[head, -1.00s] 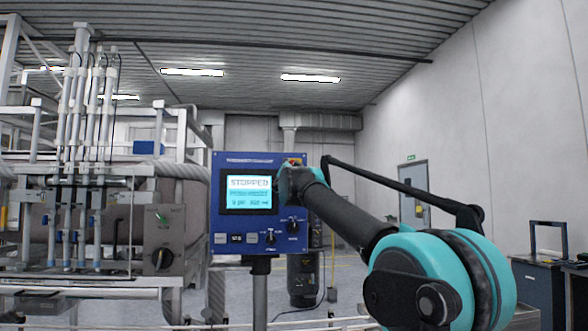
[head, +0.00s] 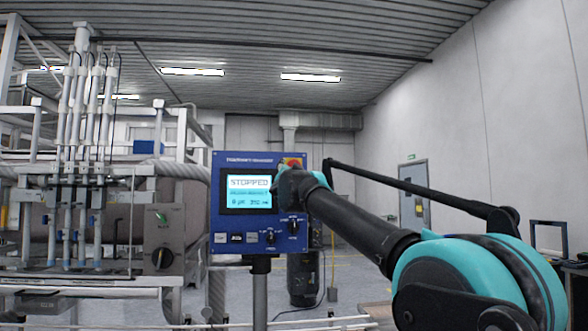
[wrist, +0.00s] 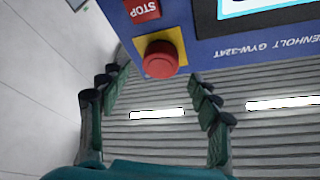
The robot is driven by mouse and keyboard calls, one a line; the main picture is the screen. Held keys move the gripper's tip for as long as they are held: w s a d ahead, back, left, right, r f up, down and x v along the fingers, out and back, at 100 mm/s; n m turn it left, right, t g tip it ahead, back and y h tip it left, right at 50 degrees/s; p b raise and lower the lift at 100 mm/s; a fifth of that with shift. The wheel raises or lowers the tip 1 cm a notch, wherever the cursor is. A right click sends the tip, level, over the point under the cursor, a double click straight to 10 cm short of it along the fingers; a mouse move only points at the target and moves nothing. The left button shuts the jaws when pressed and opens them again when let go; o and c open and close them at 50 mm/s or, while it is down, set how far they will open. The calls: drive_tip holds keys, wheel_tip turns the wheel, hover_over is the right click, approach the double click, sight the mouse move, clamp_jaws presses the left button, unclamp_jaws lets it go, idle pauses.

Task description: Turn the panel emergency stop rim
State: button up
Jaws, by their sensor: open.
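The panel emergency stop is a round red button with a wide rim (wrist: 160,60) on a yellow plate (wrist: 176,38), in the upper middle of the wrist view. A red STOP label (wrist: 144,10) sits beside the plate. My gripper (wrist: 157,75) is open and empty, its two fingers spread to either side of the button and apart from it. In the head view my gripper (head: 285,174) is at the upper right of the blue control panel (head: 219,205). The yellow plate (head: 297,161) shows just above it there, with the button partly hidden.
The panel carries a lit screen reading STOPPED (head: 249,190), black knobs (head: 293,225) and small buttons, and stands on a grey post (head: 260,290). Filling machinery (head: 75,190) stands at the left.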

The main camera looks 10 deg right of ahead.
drive_tip(key=v, duration=0.8)
drive_tip(key=shift+w, duration=0.1)
drive_tip(key=s+a+f+n+g+y, duration=0.1)
drive_tip(key=a+f+n+g+y, duration=0.15)
drive_tip(key=f, duration=0.95)
drive_tip(key=s+a+f+n+g+y, duration=0.1)
drive_tip(key=f+n+g+y, duration=0.2)
drive_tip(key=f, duration=0.9)
drive_tip(key=s+a+f+n+g+y, duration=0.1)
drive_tip(key=f+n+g+y, duration=0.2)
drive_tip(key=f, duration=1)
drive_tip(key=s+d+f+g+h, duration=0.1)
drive_tip(key=s+d+f+g, duration=0.2)
drive_tip(key=s+f, duration=0.6)
drive_tip(key=s+d+f+g+h, duration=0.1)
drive_tip(key=s+d+f, duration=0.3)
drive_tip(key=s+f, duration=0.5)
drive_tip(key=s+d+f+g+h, duration=0.2)
drive_tip(key=s+d+f+g, duration=0.2)
drive_tip(key=s+f, duration=0.5)
wheel_tip(320, 180, down, 7)
drive_tip(key=shift+s+g, duration=0.35)
